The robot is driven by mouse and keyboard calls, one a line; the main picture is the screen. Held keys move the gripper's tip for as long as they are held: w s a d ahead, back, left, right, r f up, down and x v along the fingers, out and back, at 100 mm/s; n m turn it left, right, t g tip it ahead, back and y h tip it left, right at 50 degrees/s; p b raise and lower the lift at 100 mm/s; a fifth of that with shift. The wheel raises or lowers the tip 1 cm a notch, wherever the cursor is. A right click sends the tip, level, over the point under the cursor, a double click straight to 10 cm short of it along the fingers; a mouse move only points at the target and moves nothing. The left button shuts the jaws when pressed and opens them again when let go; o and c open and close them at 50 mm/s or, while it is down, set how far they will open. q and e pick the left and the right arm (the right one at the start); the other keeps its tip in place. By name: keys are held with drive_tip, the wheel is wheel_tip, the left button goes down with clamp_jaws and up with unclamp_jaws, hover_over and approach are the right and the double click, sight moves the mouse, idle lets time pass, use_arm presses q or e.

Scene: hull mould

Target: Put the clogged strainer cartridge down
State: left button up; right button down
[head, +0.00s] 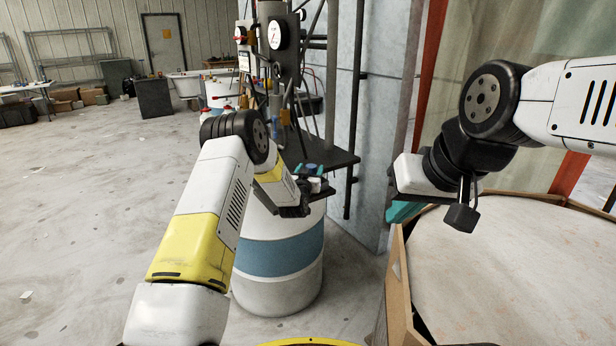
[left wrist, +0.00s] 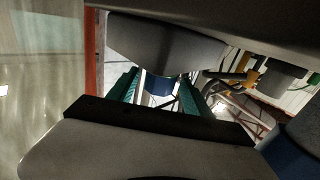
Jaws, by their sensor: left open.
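My left gripper (head: 313,174) is at the front edge of a dark shelf, above a white drum with a blue band. Its teal fingers show apart in the left wrist view (left wrist: 162,90), so it is open. A small dark and blue shape lies at the fingers in the head view, too small to tell apart from the gripper. I cannot make out the clogged strainer cartridge for certain in either view. My right gripper (head: 402,212) hangs at the rim of the round mould; only a bit of teal shows, and its fingers are mostly hidden.
The dark shelf (head: 318,148) joins a stand with a gauge (head: 277,35), pipes and valves. The banded drum (head: 280,255) stands below. A wooden-rimmed mould (head: 398,285) fills the right. A grey wall panel (head: 377,120) stands behind. The floor at left is mostly clear.

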use_arm(q)
drive_tip(key=s+a, duration=0.2)
drive_tip(key=s, duration=0.9)
drive_tip(key=s+a+r+g, duration=0.3)
drive_tip(key=s+a+r, duration=0.1)
drive_tip(key=s+r, duration=0.4)
drive_tip(key=s+a+r+g, duration=0.3)
drive_tip(key=s+r, duration=0.3)
drive_tip(key=r, duration=0.4)
drive_tip(key=s+a+g, duration=0.2)
drive_tip(key=s, duration=1.3)
drive_tip(key=s+a+r+n+g+y, duration=0.1)
drive_tip(key=s+a+g, duration=0.1)
drive_tip(key=s, duration=1.3)
drive_tip(key=shift+a+r+n+g, duration=0.25)
drive_tip(key=shift+a+n+g, duration=0.1)
drive_tip(key=shift+g, duration=0.35)
